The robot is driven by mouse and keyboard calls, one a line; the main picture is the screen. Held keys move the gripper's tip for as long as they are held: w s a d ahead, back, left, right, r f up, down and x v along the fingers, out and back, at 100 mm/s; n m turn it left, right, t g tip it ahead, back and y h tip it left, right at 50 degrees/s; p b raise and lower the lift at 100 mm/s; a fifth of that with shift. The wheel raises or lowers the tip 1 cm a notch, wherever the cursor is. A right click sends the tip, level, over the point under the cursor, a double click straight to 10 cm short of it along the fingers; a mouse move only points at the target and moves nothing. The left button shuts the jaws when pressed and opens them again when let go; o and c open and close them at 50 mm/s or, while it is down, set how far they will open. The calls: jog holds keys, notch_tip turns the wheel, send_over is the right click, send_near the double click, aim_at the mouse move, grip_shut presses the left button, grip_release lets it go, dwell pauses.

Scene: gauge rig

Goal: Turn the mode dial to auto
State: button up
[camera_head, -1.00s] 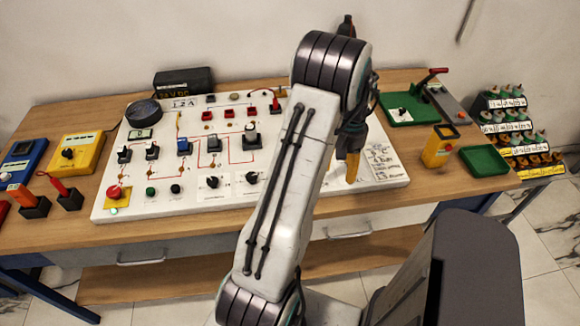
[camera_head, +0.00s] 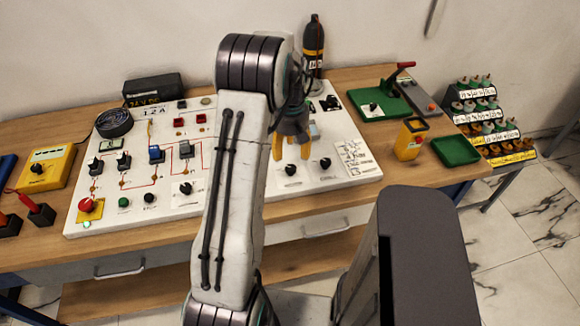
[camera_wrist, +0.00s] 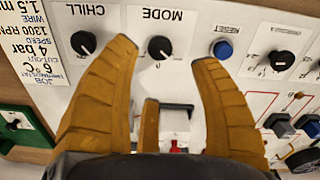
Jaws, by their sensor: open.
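The mode dial (camera_wrist: 160,47) is a black knob on the white panel, below the upside-down word MODE in the wrist view. It also shows in the head view as a black knob (camera_head: 291,170) just below my fingers. My gripper (camera_wrist: 165,50) has its yellow fingers spread, one on each side of the dial in the wrist view. In the head view my gripper (camera_head: 291,149) hangs over the panel, empty. I cannot tell whether the fingertips touch the panel. The dial's setting marks are too small to read.
A black CHILL dial (camera_wrist: 83,43) and a blue RESET button (camera_wrist: 222,48) flank the mode dial. The panel (camera_head: 345,183) also carries switches and wires. A black bottle (camera_head: 313,50) stands behind.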

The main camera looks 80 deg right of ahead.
aim_at(291, 168)
jog(key=shift+f+n, duration=0.3)
jog(key=shift+f, duration=0.1)
jog(key=shift+f+p, duration=0.6)
jog(key=shift+f, duration=2.7)
jog(key=shift+o, duration=0.2)
grip_shut()
